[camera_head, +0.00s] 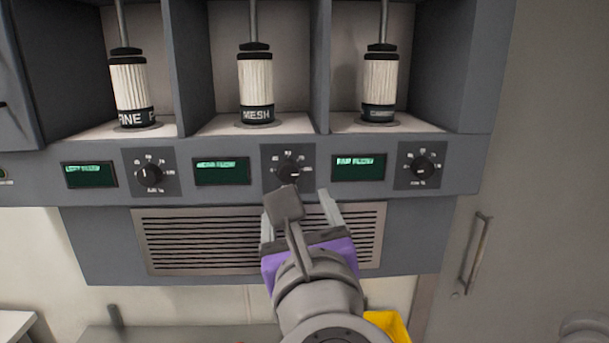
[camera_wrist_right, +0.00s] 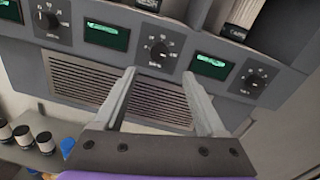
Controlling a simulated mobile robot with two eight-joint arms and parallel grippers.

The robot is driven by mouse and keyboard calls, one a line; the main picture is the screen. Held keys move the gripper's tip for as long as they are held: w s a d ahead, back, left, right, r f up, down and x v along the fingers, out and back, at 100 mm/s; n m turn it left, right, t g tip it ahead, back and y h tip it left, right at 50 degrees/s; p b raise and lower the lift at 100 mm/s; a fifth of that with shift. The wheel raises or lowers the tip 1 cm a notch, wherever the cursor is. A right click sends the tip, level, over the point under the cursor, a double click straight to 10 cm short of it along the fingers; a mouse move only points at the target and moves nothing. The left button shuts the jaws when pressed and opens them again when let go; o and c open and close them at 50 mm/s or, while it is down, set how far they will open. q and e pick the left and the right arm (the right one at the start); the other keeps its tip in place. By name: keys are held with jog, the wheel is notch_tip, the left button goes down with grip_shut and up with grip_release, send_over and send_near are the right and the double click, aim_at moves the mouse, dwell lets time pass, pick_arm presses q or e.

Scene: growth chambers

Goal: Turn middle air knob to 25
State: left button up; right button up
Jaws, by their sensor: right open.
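The middle air knob (camera_head: 289,172) is a black dial on a dark square plate with a printed scale, below the MESH filter. Its white mark points roughly right; the numbers are too small to read. In the right wrist view the knob (camera_wrist_right: 158,50) lies just beyond my fingertips and between them in the picture. My right gripper (camera_head: 306,197) is open and empty, just below and in front of the knob, apart from it as far as I can see. It also shows in the right wrist view (camera_wrist_right: 158,73). My left gripper is not in view.
A left knob (camera_head: 149,174) and a right knob (camera_head: 422,167) flank it. Green displays (camera_head: 221,171) sit between them, text unclear. Ribbed white filters (camera_head: 255,80) stand in bays above. A vent grille (camera_head: 200,240) is below. A cabinet handle (camera_head: 476,253) is at right.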

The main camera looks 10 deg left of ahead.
aim_at(289, 174)
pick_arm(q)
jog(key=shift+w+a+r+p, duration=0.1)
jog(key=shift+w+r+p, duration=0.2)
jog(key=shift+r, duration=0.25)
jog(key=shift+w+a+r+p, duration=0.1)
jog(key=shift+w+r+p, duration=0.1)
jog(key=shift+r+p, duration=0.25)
pick_arm(e)
jog(key=x, duration=1)
jog(key=shift+w+a, duration=0.2)
jog(key=shift+a, duration=0.05)
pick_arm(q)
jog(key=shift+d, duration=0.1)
pick_arm(e)
grip_shut()
